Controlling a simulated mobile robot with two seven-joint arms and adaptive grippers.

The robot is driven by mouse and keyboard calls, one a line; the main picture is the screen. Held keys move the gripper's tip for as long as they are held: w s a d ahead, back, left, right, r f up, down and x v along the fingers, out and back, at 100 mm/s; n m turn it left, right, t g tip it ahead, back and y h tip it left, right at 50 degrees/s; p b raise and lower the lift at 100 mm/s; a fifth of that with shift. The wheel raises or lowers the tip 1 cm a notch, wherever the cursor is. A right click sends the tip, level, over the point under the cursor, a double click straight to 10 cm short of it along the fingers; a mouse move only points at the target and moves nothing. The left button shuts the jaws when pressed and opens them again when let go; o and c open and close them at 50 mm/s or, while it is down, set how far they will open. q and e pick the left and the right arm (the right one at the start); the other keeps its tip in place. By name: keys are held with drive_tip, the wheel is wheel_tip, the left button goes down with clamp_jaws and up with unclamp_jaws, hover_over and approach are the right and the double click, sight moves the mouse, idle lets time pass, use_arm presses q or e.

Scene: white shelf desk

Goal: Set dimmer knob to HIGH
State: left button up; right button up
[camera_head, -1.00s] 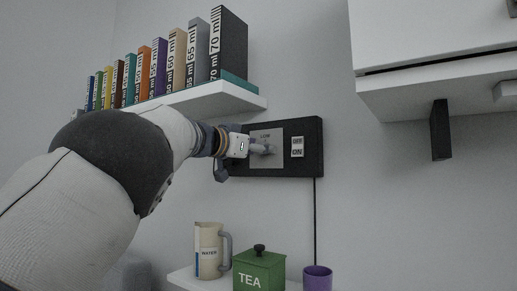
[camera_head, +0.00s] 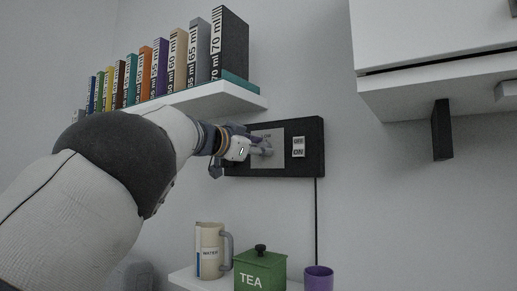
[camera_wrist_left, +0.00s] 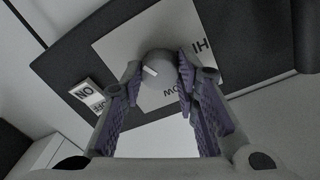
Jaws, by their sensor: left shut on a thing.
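The dimmer knob (camera_wrist_left: 157,72) is a grey round knob with a short white pointer mark, on a light square plate (camera_wrist_left: 112,47). The plate carries a HI label, partly hidden by a finger, and a LOW label in the left wrist view. The white mark lies on the knob's left part there, away from both labels. My left gripper (camera_head: 262,148) is at the plate in the head view. Its two purple-padded fingers (camera_wrist_left: 161,85) are shut on the knob, one on each side. My right gripper is not in view.
The black wall panel (camera_head: 315,160) also carries an OFF/ON switch (camera_head: 298,147). A shelf (camera_head: 215,101) of numbered books is above. Below are a water pitcher (camera_head: 210,252), a green tea box (camera_head: 262,272) and a purple cup (camera_head: 318,279). A white cabinet (camera_head: 430,35) hangs at right.

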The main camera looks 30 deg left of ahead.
use_arm(q)
drive_tip(key=shift+d+m+y, duration=0.1)
drive_tip(key=shift+m+y, duration=0.2)
drive_tip(key=shift+m, duration=5.35)
drive_tip(key=shift+m+y, duration=0.3)
drive_tip(key=shift+m, duration=5.35)
drive_tip(key=o, duration=1.2)
drive_tip(key=shift+c, duration=0.2)
drive_tip(key=shift+s, duration=0.15)
drive_tip(key=s+a, duration=0.1)
drive_tip(key=s, duration=1)
drive_tip(key=shift+s+r, duration=0.2)
drive_tip(key=shift+s, duration=0.2)
drive_tip(key=shift+a, duration=0.15)
